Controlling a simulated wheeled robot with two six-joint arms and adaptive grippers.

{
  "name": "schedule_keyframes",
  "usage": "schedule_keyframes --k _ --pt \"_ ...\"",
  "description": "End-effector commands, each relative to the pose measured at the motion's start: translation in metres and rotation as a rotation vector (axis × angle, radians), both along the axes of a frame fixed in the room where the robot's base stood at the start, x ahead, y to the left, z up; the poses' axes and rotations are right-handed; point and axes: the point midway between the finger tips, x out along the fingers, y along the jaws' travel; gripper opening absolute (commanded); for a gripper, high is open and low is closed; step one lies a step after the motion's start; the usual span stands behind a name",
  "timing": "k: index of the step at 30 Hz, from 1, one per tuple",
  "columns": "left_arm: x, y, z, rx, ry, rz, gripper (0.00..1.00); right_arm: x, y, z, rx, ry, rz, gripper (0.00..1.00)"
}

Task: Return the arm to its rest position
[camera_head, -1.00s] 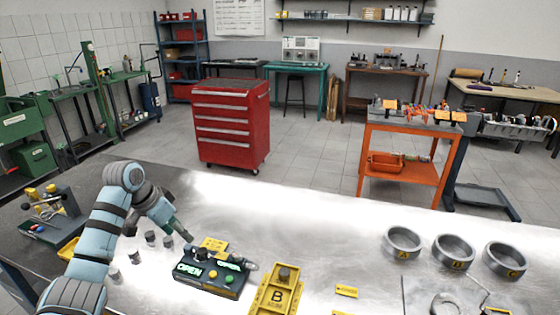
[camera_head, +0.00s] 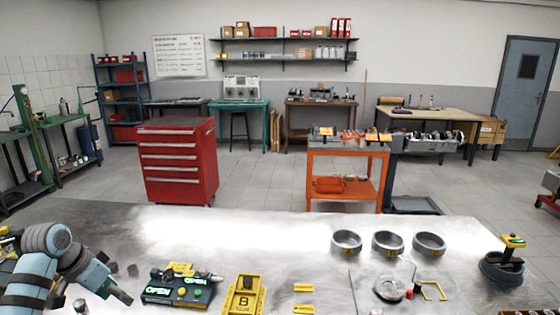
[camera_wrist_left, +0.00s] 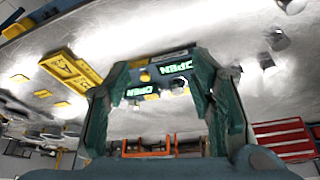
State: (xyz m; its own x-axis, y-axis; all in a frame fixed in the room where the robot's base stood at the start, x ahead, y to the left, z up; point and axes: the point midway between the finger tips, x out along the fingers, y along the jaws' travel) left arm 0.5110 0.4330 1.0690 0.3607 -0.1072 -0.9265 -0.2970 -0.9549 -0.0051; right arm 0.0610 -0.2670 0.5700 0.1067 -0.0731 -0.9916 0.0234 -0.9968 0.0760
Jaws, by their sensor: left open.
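My left arm (camera_head: 30,268) comes in at the lower left of the head view. Its gripper (camera_head: 122,298) points down and right over the workbench (camera_head: 240,225), left of a dark control box (camera_head: 178,290) with green "OPEN" displays. In the left wrist view the green fingers (camera_wrist_left: 160,72) are spread, with nothing between them held. The control box shows beyond them (camera_wrist_left: 158,82). My right gripper is not in view.
Small grey cylinders (camera_head: 132,270) stand close to the left gripper. Several metal rings (camera_head: 347,243) stand farther right. The bench's middle back is clear. A red tool cabinet (camera_head: 178,165) stands beyond.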

Motion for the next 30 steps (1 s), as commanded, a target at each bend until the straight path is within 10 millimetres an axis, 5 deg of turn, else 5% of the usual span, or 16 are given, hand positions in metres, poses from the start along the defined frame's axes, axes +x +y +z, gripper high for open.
schedule_keyframes --k 11,17,24,30 --pt "-0.027 -0.028 -0.062 0.067 0.052 -0.01 0.5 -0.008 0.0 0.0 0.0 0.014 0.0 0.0" --pt "-0.055 -0.061 -0.109 0.108 0.079 -0.023 0.5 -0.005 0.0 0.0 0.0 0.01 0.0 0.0" --pt "-0.117 -0.113 -0.167 0.137 0.091 -0.018 0.5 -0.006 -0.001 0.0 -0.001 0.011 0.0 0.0" --pt "-0.184 -0.154 -0.192 0.129 0.083 0.033 0.5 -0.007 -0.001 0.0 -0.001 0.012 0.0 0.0"
